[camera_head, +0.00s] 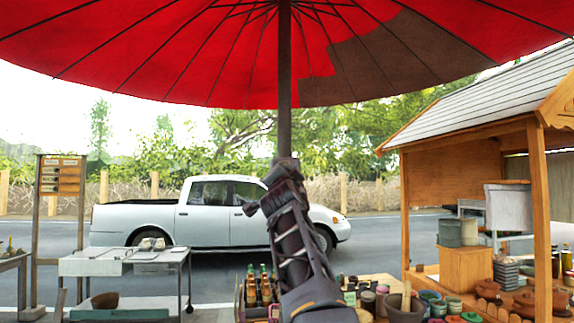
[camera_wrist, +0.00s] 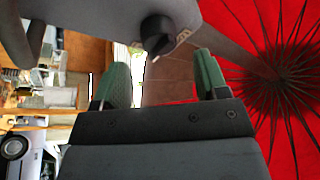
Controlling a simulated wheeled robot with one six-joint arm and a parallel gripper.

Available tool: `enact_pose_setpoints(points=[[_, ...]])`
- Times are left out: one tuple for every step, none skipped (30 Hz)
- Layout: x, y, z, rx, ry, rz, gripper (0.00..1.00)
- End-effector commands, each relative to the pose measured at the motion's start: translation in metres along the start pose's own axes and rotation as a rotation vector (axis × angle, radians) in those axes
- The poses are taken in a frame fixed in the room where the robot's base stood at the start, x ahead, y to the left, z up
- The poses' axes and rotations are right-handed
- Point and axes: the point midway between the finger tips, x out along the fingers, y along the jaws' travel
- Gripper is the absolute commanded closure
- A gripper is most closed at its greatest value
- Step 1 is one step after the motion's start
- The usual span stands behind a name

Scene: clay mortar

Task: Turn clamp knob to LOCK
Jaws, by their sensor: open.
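A black round clamp knob (camera_wrist: 157,30) sits on a grey housing (camera_wrist: 110,18) at the top of the wrist view. A thin pale mark shows at the knob's lower edge. Pale marking lies to its right, too small to read. My gripper (camera_wrist: 161,64) is open, with green-padded fingers on either side below the knob. The fingers look empty and apart from the knob. In the head view my arm rises in front of the dark umbrella pole (camera_head: 285,120). The clamp and fingertips cannot be told apart clearly there.
A red umbrella canopy (camera_head: 200,50) with a brown patch spreads overhead. A metal table (camera_head: 125,264) stands left, and a roofed wooden stall (camera_head: 540,200) stands right. Bottles (camera_head: 265,290) and a stone mortar (camera_head: 404,308) are low near my arm. A white pickup (camera_head: 235,215) is behind.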

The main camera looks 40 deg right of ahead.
Motion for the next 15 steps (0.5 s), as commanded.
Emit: enact_pose_setpoints(points=[[0.010, -0.003, -0.003, -0.001, -0.001, 0.002, 0.33], [0.014, -0.003, -0.003, -0.001, 0.000, 0.002, 0.33], [0.019, -0.002, -0.003, -0.001, -0.001, 0.002, 0.33], [0.022, -0.002, -0.003, -0.002, 0.000, 0.002, 0.33], [0.025, -0.002, -0.002, -0.002, 0.000, 0.002, 0.33], [0.028, -0.002, -0.002, -0.002, 0.000, 0.002, 0.33], [0.030, -0.002, -0.002, -0.002, 0.000, 0.001, 0.33], [0.032, -0.001, -0.002, -0.001, 0.000, 0.001, 0.33], [0.034, -0.001, -0.002, 0.000, 0.001, 0.000, 0.33], [0.035, -0.001, -0.001, 0.000, 0.001, 0.000, 0.33], [0.036, -0.001, -0.001, 0.000, 0.000, 0.000, 0.33], [0.037, 0.000, -0.001, 0.000, 0.000, 0.000, 0.33], [0.037, 0.000, 0.000, 0.000, 0.000, 0.001, 0.33], [0.038, 0.001, 0.000, 0.000, 0.000, 0.001, 0.33], [0.038, 0.001, 0.000, 0.000, 0.000, 0.001, 0.33]])
